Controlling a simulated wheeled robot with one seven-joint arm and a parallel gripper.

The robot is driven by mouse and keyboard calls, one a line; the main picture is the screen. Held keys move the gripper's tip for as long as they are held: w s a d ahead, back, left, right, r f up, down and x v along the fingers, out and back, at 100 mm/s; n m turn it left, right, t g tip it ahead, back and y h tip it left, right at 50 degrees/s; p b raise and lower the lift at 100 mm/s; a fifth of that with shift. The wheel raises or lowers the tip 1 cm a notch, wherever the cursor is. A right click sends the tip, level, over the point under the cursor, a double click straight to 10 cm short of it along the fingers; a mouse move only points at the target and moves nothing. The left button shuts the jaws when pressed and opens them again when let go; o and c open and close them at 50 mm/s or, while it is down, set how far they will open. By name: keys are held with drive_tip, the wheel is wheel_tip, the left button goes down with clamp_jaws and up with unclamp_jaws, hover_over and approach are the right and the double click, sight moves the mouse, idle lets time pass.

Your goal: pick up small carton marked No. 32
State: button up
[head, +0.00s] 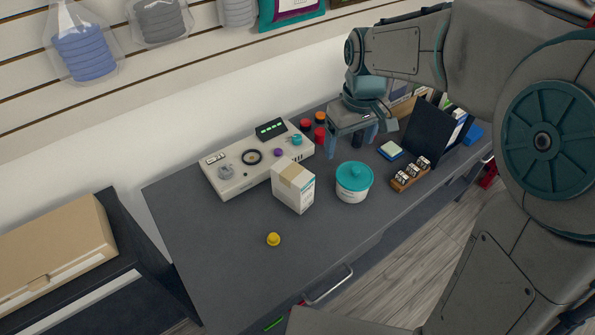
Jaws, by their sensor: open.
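A small white carton (294,192) with a tan strip over its top stands upright on the grey desk (215,248), near the desk's middle. Dark print shows on its right face, but I cannot read any number. My gripper (352,147) is open and points down over the back part of the desk. It is right of the carton and farther back, apart from it. Nothing shows between its fingers, though a dark cylinder stands near the right finger.
A teal-lidded jar (353,186) stands just right of the carton. A pale control panel (235,180) lies behind it, with red cylinders (320,134) alongside. A yellow knob (273,239) sits in front. A wooden block rack (408,178) is farther right. The desk's front left is clear.

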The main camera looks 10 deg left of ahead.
sight(292, 171)
drive_tip(key=w+a+f+n, duration=0.2)
drive_tip(key=a+f, duration=0.1)
drive_tip(key=a, duration=0.4)
drive_tip(key=w+a+f+n, duration=0.2)
drive_tip(key=a+f, duration=0.1)
drive_tip(key=a, duration=0.3)
drive_tip(key=shift+n+g, duration=0.3)
drive_tip(key=shift+g, duration=0.1)
drive_tip(key=f, duration=0.8)
drive_tip(key=shift+s+a+f, duration=0.2)
drive_tip(key=shift+a, duration=0.15)
drive_tip(key=shift+s+d+f+p, duration=0.1)
drive_tip(key=shift+f+p, duration=0.05)
drive_tip(key=shift+f, duration=1.2)
drive_tip(key=shift+s+f+p, duration=0.1)
drive_tip(key=shift+f+p, duration=0.05)
drive_tip(key=shift+f, duration=1.2)
drive_tip(key=c, duration=1.2)
